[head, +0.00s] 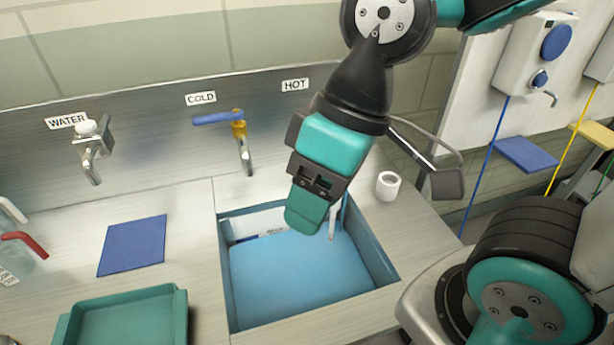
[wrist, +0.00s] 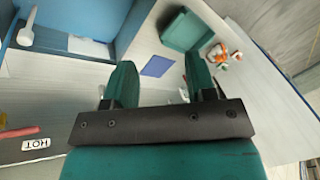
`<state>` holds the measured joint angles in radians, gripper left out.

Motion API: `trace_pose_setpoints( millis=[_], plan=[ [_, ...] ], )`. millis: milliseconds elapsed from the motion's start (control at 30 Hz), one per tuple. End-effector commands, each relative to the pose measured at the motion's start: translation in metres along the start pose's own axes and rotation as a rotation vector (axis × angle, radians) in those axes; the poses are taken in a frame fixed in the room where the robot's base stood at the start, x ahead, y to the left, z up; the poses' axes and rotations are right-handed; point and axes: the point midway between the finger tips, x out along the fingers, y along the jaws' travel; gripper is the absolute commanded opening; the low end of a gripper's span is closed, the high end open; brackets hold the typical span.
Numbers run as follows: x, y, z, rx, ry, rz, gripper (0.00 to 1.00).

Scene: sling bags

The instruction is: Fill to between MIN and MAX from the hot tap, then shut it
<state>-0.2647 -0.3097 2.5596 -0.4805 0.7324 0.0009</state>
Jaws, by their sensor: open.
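The blue-lined sink basin (head: 375,250) is set into the metal counter. A white strip with small marks (head: 246,239) is on its back wall, partly hidden by my gripper; I cannot read it or tell the water level. The HOT label (head: 295,85) is on the backsplash and also shows in the wrist view (wrist: 36,144). The hot tap is hidden behind my arm in the head view; a red lever (wrist: 18,132) beside the label shows in the wrist view. My gripper (head: 308,205) is open and empty, pointing down above the basin's back part.
The cold tap with its blue lever (head: 218,118) and the WATER tap (head: 92,150) stand left. A white ring (head: 388,185) is right of the basin. A blue mat (head: 133,245) and green tray (head: 125,320) lie left. A white stick-like thing (head: 333,222) is by my gripper.

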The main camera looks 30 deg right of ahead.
Motion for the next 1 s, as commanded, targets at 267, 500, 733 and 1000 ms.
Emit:
trace_pose_setpoints(
  millis=[267, 500, 733, 1000],
  plan=[
    [-0.049, 0.066, -0.074, 0.468, -0.002, 0.127, 0.51],
    [-0.124, 0.201, -0.154, 1.365, 0.068, 0.315, 0.51],
    [-0.16, 0.281, -0.175, 1.931, 0.154, 0.391, 0.51],
    [-0.152, 0.3, -0.173, 2.052, 0.172, 0.403, 0.51]
  ],
)
